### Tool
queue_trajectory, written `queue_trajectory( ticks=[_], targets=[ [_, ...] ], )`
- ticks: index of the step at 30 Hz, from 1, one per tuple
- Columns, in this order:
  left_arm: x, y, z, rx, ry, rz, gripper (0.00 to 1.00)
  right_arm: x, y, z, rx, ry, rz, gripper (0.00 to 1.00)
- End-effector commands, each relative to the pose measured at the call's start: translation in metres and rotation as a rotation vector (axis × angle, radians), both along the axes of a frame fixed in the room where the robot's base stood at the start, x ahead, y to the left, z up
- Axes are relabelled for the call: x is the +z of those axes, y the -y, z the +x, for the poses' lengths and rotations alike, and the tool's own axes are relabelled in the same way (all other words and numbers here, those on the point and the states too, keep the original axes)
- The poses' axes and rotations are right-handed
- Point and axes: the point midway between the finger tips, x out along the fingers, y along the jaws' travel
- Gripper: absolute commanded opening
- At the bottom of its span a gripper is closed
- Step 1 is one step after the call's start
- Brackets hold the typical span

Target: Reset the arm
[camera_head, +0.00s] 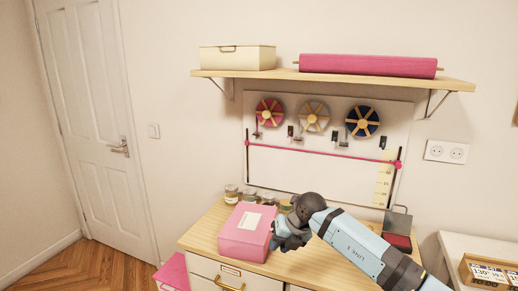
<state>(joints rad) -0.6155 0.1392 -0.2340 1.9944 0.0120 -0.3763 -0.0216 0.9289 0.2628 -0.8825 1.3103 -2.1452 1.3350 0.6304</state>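My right arm comes in from the lower right, over the wooden dresser top (318,268). My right gripper (282,242) is dark and small in the picture, at the right side of a pink box (247,231) with a pale label. Whether its fingers touch the box, and whether they are open or shut, I cannot tell. The arm hides part of the dresser top and the wall behind it. My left gripper does not show.
Small jars (250,194) stand behind the pink box. A red and dark item (398,241) stands at the dresser's right end. A wall shelf (335,77) holds a cream box (237,58) and a pink roll (368,66). Spools (314,116) hang below it. A white table (470,243) is at right.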

Motion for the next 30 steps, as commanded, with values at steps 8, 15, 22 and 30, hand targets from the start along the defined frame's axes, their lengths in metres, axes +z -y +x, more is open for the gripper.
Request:
queue_trajectory(
  ticks=[8, 15, 22, 30],
  targets=[
    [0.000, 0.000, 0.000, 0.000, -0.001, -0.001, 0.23, -0.042, -0.079, -0.101, 0.031, -0.168, 0.679, 0.23],
    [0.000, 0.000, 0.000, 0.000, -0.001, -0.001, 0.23, -0.042, -0.074, -0.159, -0.282, -0.295, 1.301, 0.23],
    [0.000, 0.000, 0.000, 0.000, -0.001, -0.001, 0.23, -0.079, -0.005, -0.196, -0.850, -0.412, 1.681, 0.23],
    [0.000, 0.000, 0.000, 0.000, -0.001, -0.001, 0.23, -0.170, 0.085, -0.277, -1.618, -0.593, 1.749, 0.23]
  ],
)
